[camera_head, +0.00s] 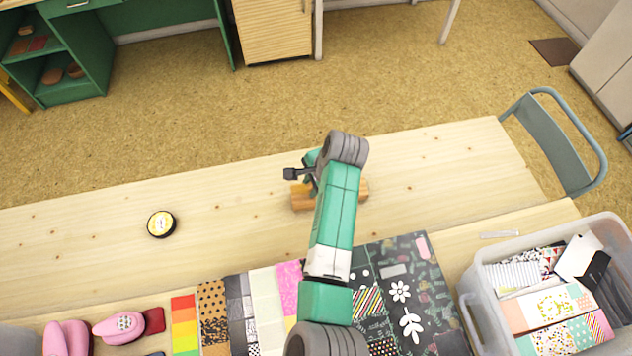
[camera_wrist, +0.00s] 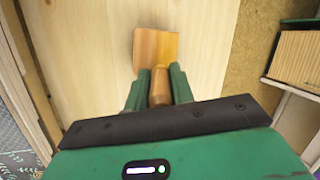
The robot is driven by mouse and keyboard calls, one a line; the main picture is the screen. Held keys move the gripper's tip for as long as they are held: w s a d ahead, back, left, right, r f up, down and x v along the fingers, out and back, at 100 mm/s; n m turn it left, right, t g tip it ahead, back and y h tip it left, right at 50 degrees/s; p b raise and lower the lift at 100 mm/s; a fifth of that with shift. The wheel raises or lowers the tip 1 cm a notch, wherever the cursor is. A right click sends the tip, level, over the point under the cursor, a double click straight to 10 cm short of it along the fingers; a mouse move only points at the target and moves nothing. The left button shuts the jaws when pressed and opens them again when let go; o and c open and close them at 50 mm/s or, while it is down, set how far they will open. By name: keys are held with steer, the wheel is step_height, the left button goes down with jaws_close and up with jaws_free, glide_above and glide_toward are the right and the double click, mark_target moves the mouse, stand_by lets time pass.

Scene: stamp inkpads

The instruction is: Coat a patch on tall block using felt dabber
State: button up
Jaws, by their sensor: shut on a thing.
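My gripper (camera_wrist: 159,84) is shut on a round brown wooden handle, likely that of the felt dabber (camera_wrist: 159,92), which lies between its two green fingers in the wrist view. The dabber's felt end is hidden. In the head view the block (camera_head: 301,198) is partly hidden behind my arm, near the middle of the table.
Patterned papers (camera_head: 400,290) lie at the near edge. A grey bin (camera_head: 478,300) of papers stands at right, pink stamps or punches (camera_head: 120,327) at lower left. The table's far side is clear.

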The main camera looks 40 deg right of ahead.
steer(key=shift+w+a+r, duration=0.1)
steer(key=shift+w+a, duration=0.25)
steer(key=shift+w, duration=0.05)
steer(key=shift+w+a+p, duration=0.4)
steer(key=shift+w+a, duration=0.15)
steer(key=shift+a, duration=0.25)
steer(key=shift+w+a+p, duration=0.4)
steer(key=shift+w+a, duration=0.1)
steer(key=shift+a, duration=0.25)
steer(key=shift+a+r+p, duration=0.15)
steer(key=shift+p, duration=0.3)
steer(key=s+d, duration=0.1)
steer(key=s+d+p, duration=0.1)
steer(key=d, duration=0.1)
steer(key=shift+s+d+f, duration=0.2)
steer(key=shift+d, duration=0.1)
steer(key=shift+s+d+f+p, duration=0.25)
steer(key=shift+s+d+p, duration=0.3)
steer(key=shift+d, duration=0.4)
steer(key=shift+s+d+r+p, duration=0.15)
steer(key=shift+s+r+p, duration=0.05)
steer(key=shift+r+p, duration=0.15)
step_height(320, 180, up, 3)
steer(key=shift+f+p, duration=0.1)
steer(key=shift+p, duration=0.7)
step_height(320, 180, up, 5)
steer(key=p, duration=0.5)
